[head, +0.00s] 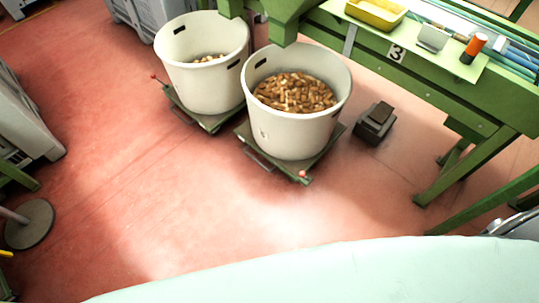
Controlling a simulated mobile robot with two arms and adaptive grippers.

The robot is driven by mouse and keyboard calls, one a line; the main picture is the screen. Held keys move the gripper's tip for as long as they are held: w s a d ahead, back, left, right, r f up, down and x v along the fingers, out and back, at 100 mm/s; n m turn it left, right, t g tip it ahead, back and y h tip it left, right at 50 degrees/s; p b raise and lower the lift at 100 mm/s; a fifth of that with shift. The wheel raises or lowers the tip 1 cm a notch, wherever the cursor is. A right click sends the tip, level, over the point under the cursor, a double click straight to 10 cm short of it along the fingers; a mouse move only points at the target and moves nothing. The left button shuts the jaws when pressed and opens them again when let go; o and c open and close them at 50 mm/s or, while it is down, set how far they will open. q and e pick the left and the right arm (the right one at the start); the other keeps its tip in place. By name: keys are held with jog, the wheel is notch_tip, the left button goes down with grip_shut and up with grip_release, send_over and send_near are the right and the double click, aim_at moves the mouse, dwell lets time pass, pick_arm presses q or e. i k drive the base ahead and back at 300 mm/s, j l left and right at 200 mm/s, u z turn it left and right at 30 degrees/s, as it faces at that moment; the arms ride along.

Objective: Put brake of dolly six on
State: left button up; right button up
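Two low green dollies stand on the floor, each under a large cream tub. The nearer dolly (262,158) has a lever with a red-pink knob (303,174) at its front right corner. The farther dolly (205,122) has a lever with a red knob (154,77) at its left. No number is readable on either dolly, so I cannot tell which is six. Whether either brake is on cannot be told. Neither of my grippers is in view.
The nearer tub (290,138) is full of corks; the farther tub (205,85) holds fewer. A dark pedal-like block (375,122) lies right of the tubs. Red floor (130,190) is clear in front and left.

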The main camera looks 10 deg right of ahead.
aim_at(302, 174)
jog(key=z, duration=0.85)
